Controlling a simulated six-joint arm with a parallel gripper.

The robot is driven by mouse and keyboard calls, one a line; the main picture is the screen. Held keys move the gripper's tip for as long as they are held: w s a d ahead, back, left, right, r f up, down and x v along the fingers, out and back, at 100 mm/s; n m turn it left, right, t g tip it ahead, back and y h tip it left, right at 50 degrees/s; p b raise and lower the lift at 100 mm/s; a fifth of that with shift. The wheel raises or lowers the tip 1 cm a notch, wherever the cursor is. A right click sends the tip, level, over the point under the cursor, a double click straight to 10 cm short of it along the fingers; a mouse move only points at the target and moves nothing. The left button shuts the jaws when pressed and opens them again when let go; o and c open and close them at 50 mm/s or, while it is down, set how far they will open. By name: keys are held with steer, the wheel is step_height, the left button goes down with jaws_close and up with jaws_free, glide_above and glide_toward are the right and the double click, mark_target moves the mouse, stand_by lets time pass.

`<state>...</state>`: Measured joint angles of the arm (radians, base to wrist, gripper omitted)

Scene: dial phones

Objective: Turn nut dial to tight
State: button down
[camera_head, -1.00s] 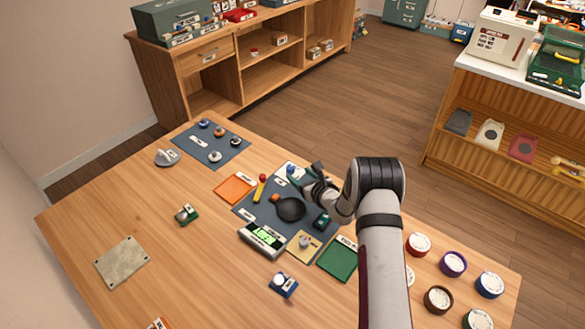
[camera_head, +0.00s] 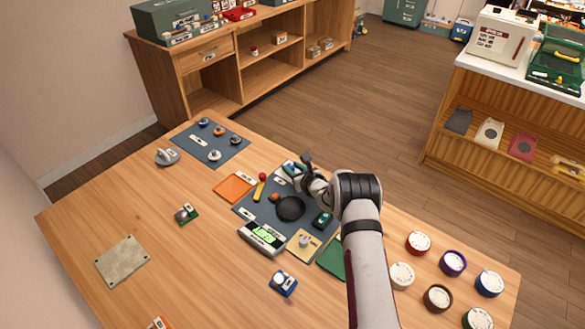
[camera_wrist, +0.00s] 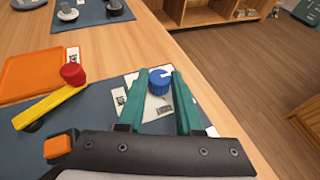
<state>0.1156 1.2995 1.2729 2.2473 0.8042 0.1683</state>
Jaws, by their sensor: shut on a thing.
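A blue ribbed knob (camera_wrist: 160,81), which I take for the nut dial, stands on a white plate (camera_wrist: 185,97) with a label too small to read. A white mark shows on the knob's top. My gripper (camera_wrist: 161,80) has its two teal fingers on either side of the knob and is shut on it. In the head view my gripper (camera_head: 291,167) is at the far edge of the dark mat (camera_head: 263,213), and its fingers largely hide the knob.
A yellow lever with a red knob (camera_wrist: 73,74) and an orange tray (camera_wrist: 35,75) lie left of my gripper. A black round dish (camera_head: 290,208) and a box with a green display (camera_head: 263,238) are nearer. Several round-topped jars stand at right, including a red one (camera_head: 418,243).

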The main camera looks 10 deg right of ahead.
steer(key=shift+a+m+h, duration=0.2)
steer(key=shift+m+h, duration=0.2)
steer(key=shift+m, duration=0.1)
steer(key=shift+m+t+h, duration=0.4)
steer(key=shift+m+h, duration=0.6)
steer(key=shift+h, duration=0.3)
steer(key=c, duration=0.6)
jaws_free()
steer(key=shift+s, duration=0.1)
steer(key=v, duration=1.5)
steer(key=shift+s+r, duration=0.2)
steer(key=shift+s, duration=0.05)
